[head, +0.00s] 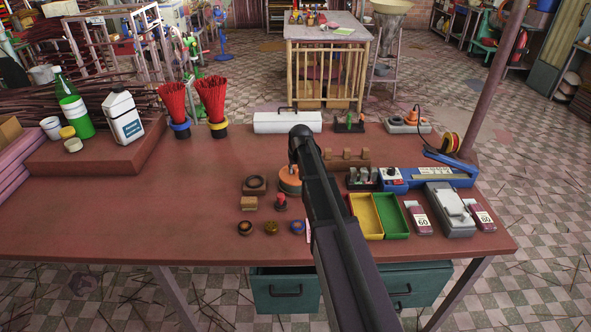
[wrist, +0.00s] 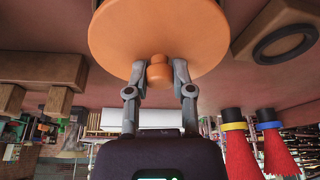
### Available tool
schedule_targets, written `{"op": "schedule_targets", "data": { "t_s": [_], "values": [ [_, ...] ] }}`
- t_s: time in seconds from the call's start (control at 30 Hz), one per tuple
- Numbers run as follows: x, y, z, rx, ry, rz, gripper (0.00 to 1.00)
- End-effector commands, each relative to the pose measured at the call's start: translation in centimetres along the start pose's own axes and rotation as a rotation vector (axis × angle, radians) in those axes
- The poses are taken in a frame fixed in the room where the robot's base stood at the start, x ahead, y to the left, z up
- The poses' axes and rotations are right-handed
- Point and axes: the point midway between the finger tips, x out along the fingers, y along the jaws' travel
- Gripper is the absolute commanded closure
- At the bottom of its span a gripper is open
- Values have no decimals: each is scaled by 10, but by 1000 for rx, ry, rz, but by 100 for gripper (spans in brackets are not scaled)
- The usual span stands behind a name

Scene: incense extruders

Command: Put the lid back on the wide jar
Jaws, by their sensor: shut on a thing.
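The lid is a round orange disc (wrist: 160,35) with a small knob (wrist: 158,72) in the wrist view. My gripper (wrist: 157,75) is shut on the knob, with one finger on each side. In the head view the orange lid (head: 289,179) shows at the left of my arm, which hides its right part and my fingers. A thin greenish edge shows under the lid in the head view, probably the wide jar's. The rest of the jar is hidden, and I cannot tell whether the lid rests on it.
A dark ring on a wooden block (head: 255,184) lies left of the lid. A red-topped piece (head: 281,203) and small round pots (head: 271,228) stand in front. Wooden blocks (head: 347,159) and yellow and green trays (head: 392,216) are to the right. The table's left front (head: 130,215) is clear.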

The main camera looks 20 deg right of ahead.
Motion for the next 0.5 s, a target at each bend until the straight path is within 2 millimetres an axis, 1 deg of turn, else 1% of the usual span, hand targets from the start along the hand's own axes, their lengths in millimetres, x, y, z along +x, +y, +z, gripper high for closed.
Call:
{"op": "schedule_targets", "data": {
  "t_s": [0.23,0.27,0.3,0.37,0.4,0.5],
  "values": [
    [0,0,0,0,0,0,100],
    [0,0,0,0,0,0,63],
    [0,0,0,0,0,0,51],
    [0,0,0,0,0,0,34],
    [0,0,0,0,0,0,29],
    [0,0,0,0,0,0,29]
  ]
}}
